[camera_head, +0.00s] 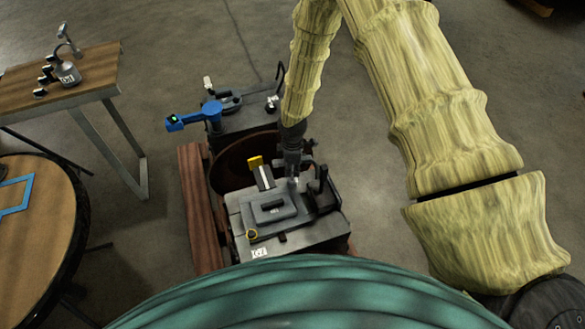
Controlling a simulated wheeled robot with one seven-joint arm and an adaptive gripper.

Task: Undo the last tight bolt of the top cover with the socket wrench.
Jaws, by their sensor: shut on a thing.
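The top cover (285,213) is a grey plate with a raised oblong frame, on the near part of the engine (307,232). My gripper (292,168) points down over the cover's far right edge. It is shut on the socket wrench (294,184), of which only a small pale part shows below the fingers. The wrench's lower end is at or just above the cover; I cannot tell whether it sits on a bolt. The bolt heads are too small to make out, and any bolt under the wrench is hidden.
A black upright part (323,190) stands close right of my gripper, and a yellow-topped part (256,163) to its left. A blue device (195,118) rises behind. A wooden bench (98,62) and round table (50,235) stand left.

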